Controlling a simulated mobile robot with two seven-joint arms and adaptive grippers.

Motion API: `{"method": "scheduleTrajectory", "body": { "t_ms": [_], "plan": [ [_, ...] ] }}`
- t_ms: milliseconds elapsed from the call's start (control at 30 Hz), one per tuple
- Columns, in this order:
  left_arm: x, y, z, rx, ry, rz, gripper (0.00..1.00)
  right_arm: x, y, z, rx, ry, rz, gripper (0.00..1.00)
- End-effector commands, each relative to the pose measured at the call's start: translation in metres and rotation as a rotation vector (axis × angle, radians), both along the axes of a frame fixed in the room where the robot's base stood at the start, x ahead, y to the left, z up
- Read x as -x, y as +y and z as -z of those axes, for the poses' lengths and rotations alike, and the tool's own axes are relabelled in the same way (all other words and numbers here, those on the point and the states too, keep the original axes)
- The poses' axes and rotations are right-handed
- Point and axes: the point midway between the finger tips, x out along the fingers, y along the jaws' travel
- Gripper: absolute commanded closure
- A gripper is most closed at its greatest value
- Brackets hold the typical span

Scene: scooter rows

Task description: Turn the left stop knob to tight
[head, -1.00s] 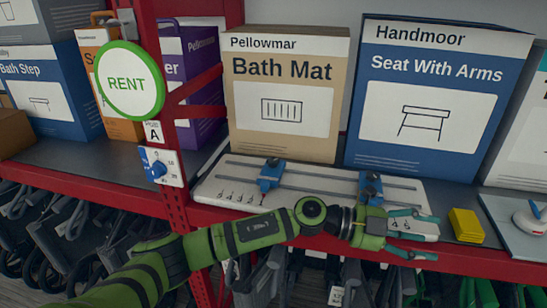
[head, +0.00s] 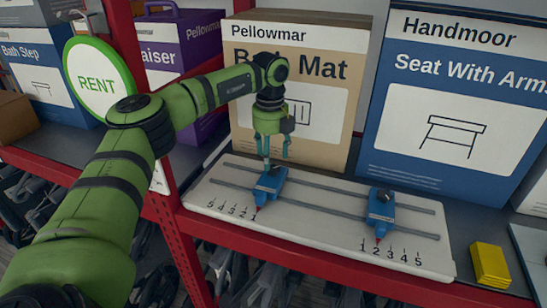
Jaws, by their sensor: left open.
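The left stop (head: 264,190) is a blue block on the twin grey rails of a white board (head: 320,226). Its red pointer is near the right end of the left scale. A dark knob shows on top of the stop, partly hidden by my fingers; its setting cannot be read. My left gripper (head: 276,152) points down over this stop, its teal fingers apart and close to the knob. Whether they touch it cannot be told. The right stop (head: 381,205) is a similar blue block, with its pointer near 2 on the right scale. My right gripper is not in view.
The Bath Mat box (head: 240,110) and the Handmoor seat box (head: 440,120) stand behind the board. A yellow block (head: 489,264) sits right of it. A round RENT sign (head: 98,80) hangs at the left post. The red shelf edge (head: 350,275) runs in front.

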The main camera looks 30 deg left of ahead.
Motion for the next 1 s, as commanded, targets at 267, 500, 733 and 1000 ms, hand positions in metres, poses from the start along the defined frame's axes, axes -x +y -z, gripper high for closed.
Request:
{"method": "scheduleTrajectory", "body": {
  "t_ms": [267,500,733,1000],
  "plan": [
    [0.000,-0.001,0.031,0.001,0.001,0.003,0.38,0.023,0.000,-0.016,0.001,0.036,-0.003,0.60],
    [0.000,-0.001,0.036,0.001,-0.002,0.004,0.38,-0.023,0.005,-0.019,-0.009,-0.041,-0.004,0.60],
    [0.000,-0.002,0.036,0.002,-0.001,0.004,0.94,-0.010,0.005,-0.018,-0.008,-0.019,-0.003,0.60],
    [0.000,-0.002,0.036,0.002,0.001,0.013,0.94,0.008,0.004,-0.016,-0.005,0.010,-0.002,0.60]
  ]
}}
